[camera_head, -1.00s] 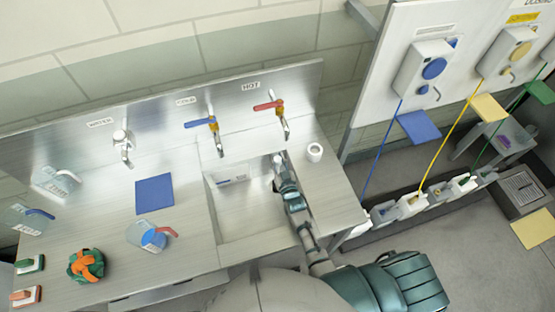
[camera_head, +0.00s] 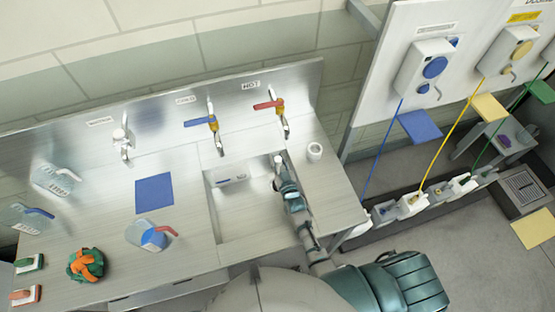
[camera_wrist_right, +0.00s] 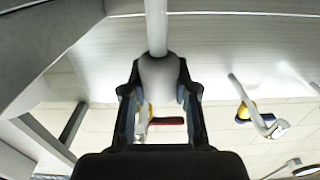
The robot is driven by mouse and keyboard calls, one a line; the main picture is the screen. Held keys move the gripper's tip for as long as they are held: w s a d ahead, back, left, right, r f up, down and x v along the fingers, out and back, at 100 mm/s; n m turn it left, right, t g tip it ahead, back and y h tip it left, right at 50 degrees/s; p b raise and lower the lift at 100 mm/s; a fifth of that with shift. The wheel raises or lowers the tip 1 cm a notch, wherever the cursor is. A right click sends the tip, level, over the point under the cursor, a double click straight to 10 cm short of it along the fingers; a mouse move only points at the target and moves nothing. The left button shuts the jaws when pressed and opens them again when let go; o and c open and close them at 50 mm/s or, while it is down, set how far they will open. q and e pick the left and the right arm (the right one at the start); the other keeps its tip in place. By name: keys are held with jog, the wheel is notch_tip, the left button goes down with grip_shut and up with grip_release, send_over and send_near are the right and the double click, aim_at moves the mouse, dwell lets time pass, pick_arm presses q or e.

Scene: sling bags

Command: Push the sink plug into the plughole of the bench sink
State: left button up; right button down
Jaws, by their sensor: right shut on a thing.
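My right gripper (camera_head: 280,170) is over the right side of the sink basin (camera_head: 240,225), below the hot tap. It is shut on a pale, rounded thing with a long pale stem, likely the sink plug (camera_wrist_right: 158,78); its pale end (camera_head: 278,159) shows at the fingertips in the head view. In the wrist view the thing sits between the two fingers (camera_wrist_right: 158,95), and its stem runs to the top edge. I cannot make out the plughole in either view, nor whether the held thing touches the basin. My left gripper is not in view.
The cold tap (camera_head: 214,125) and hot tap (camera_head: 279,112) stand behind the basin. A white cup-like thing (camera_head: 314,152) stands right of my gripper. A blue sheet (camera_head: 154,192), a jug (camera_head: 152,236) and an orange-green bundle (camera_head: 86,265) lie on the left bench.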

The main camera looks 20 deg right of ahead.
jog(key=shift+s+f+b, duration=0.1)
jog(key=shift+f+b, duration=0.55)
jog(key=shift+f, duration=0.25)
jog(key=c, duration=0.8)
grip_release()
jog(key=shift+f, duration=0.1)
jog(key=shift+f, duration=0.1)
